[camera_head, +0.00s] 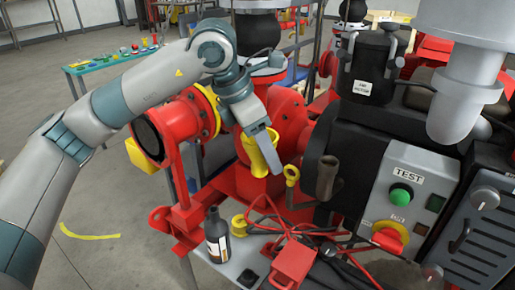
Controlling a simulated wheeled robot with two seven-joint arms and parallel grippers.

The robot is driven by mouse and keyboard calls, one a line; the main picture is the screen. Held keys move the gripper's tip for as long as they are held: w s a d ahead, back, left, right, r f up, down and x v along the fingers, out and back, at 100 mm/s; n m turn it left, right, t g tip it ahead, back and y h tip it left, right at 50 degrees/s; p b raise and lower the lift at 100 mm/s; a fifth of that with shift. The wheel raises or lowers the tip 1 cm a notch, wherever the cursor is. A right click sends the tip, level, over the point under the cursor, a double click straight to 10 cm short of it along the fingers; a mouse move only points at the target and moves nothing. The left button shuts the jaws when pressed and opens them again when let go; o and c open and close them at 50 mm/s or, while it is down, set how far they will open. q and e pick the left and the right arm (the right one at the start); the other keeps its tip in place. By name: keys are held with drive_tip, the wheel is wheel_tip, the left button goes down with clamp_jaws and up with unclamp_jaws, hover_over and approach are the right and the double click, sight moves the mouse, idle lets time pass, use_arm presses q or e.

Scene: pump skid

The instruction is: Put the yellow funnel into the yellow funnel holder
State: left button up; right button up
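My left gripper (262,138) reaches in from the left, pointing down in front of the red pipework. Its grey fingers are at the yellow funnel (262,160) and appear shut on its upper part. The funnel hangs in the air, slightly tilted, with its narrow end down. Just right of it and a little lower is a yellow ring (292,172) on a short stem, which looks like the yellow funnel holder. Funnel and ring are apart in the picture. The far side of the funnel is hidden. My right gripper is not in view.
A dark bottle (216,238) and a yellow cup-like part (239,225) stand below the funnel. Red parts (293,262) and black cables lie to their right. A brown upright pipe (327,176) and a grey TEST panel (405,195) are right of the ring.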

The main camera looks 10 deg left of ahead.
use_arm(q)
drive_tip(key=shift+a+f+m, duration=0.1)
drive_tip(key=shift+f+m, duration=0.2)
drive_tip(key=shift+f, duration=0.3)
drive_tip(key=s+a+f+m+g+y, duration=0.1)
drive_tip(key=s+a+f+m, duration=0.3)
drive_tip(key=f+m, duration=0.4)
drive_tip(key=s+a+f+m+g+y, duration=0.1)
drive_tip(key=s+a+f+m+g, duration=0.2)
drive_tip(key=f, duration=1)
drive_tip(key=s+a+f+m+g+y, duration=0.1)
drive_tip(key=s+a+f+m, duration=0.3)
drive_tip(key=s+f+m, duration=0.5)
wheel_tip(320, 180, down, 3)
drive_tip(key=m+g, duration=0.1)
drive_tip(key=m, duration=0.2)
drive_tip(key=shift+a+r+m+g+y, duration=0.2)
drive_tip(key=shift+a+m+g+y, duration=0.1)
drive_tip(key=shift+g+y, duration=0.1)
drive_tip(key=shift+a, duration=0.1)
